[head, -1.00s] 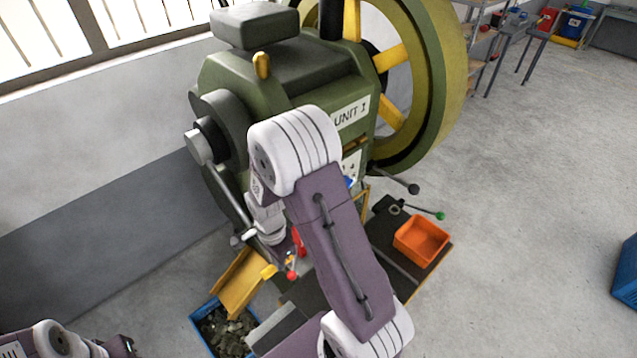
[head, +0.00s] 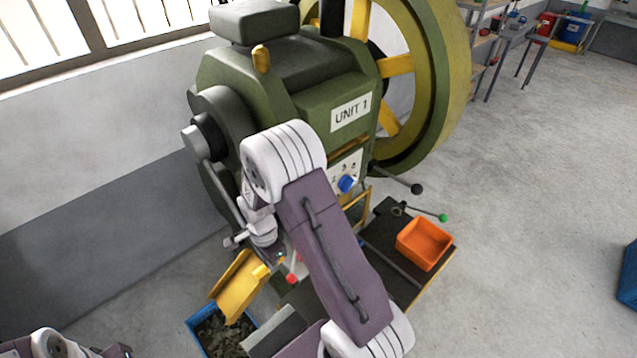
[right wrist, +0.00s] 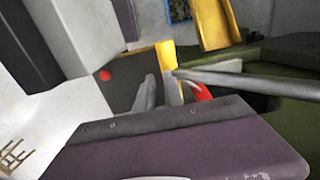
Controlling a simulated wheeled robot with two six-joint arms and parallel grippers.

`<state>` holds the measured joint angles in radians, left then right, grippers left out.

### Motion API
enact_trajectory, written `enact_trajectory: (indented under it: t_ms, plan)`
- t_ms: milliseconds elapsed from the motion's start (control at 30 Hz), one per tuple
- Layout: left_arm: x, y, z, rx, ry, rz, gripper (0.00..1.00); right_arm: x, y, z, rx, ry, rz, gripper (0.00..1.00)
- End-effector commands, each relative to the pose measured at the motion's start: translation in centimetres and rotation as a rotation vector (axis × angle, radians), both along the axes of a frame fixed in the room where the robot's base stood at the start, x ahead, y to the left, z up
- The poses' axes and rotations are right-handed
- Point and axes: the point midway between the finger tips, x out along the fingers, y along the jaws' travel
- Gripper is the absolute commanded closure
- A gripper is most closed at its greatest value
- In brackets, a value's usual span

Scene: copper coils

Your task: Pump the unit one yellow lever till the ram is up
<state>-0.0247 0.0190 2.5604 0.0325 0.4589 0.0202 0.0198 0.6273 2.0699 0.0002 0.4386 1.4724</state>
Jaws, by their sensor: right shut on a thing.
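The green press marked UNIT 1 (head: 351,112) stands by the wall. The yellow lever (right wrist: 167,56) shows in the right wrist view between the grey fingers of my right gripper (right wrist: 159,92), which is shut on it. In the head view the yellow lever end (head: 262,272) shows beside my right gripper (head: 276,260), which my own arm partly covers low at the press front. The ram is hidden behind my right arm. My left gripper (head: 120,350) is at the bottom left edge, too cut off to read.
A yellow chute (head: 237,287) leads down to a blue bin (head: 196,324) of metal pieces. A red knob (head: 291,278) is close to my right gripper. An orange tray (head: 424,243) and a green-tipped rod (head: 443,217) are to the right.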

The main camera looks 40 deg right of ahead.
Motion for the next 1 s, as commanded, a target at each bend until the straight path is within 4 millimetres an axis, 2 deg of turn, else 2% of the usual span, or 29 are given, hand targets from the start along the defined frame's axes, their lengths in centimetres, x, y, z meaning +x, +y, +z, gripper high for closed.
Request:
enact_trajectory:
  t_ms: [33,100,267,500,600,867,1000]
  plan:
    - [0.0,0.0,0.5,0.000,0.000,0.000,0.64,-1.0,0.1,0.3,0.001,0.023,0.001,1.00]
    - [0.0,0.0,1.1,0.000,-0.001,0.000,0.64,-1.5,0.0,1.0,0.001,0.023,0.001,1.00]
    - [0.0,0.0,1.3,0.000,-0.001,0.000,0.64,-2.0,0.0,1.2,0.001,0.023,0.001,1.00]
    - [0.0,0.0,4.4,0.000,-0.001,0.000,0.64,-3.8,-0.2,4.9,0.001,0.021,0.000,1.00]
    - [0.0,0.0,5.2,0.000,-0.001,0.000,0.64,-4.5,-0.3,5.9,0.001,0.020,0.000,1.00]
    - [0.0,0.0,5.4,0.000,0.000,0.000,0.64,-5.0,-0.3,6.2,0.002,0.019,0.000,1.00]
    - [0.0,0.0,6.9,0.000,0.000,0.000,0.64,-5.4,-0.4,7.8,0.001,0.020,0.000,1.00]
